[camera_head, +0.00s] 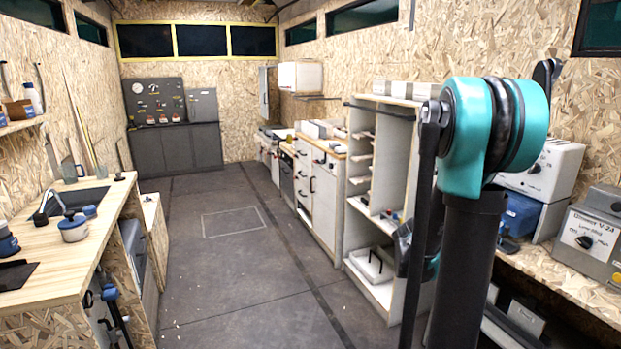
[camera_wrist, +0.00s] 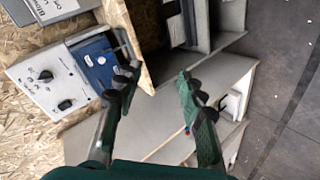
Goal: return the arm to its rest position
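My arm (camera_head: 490,140) rises at the right of the head view, with a teal joint on a dark column. In the wrist view my gripper (camera_wrist: 157,88) has its two fingers spread wide apart, with nothing between them. Beyond the fingers are a pale shelf unit and the edge of a chipboard panel. In the head view the gripper's fingertips cannot be made out behind the arm's links.
A white shelf unit (camera_head: 372,215) stands beside my arm. A worktop on the right bears a grey device (camera_head: 590,238) and a blue box (camera_head: 520,214). A counter with a sink (camera_head: 75,200) runs along the left. The floor (camera_head: 240,275) between is clear.

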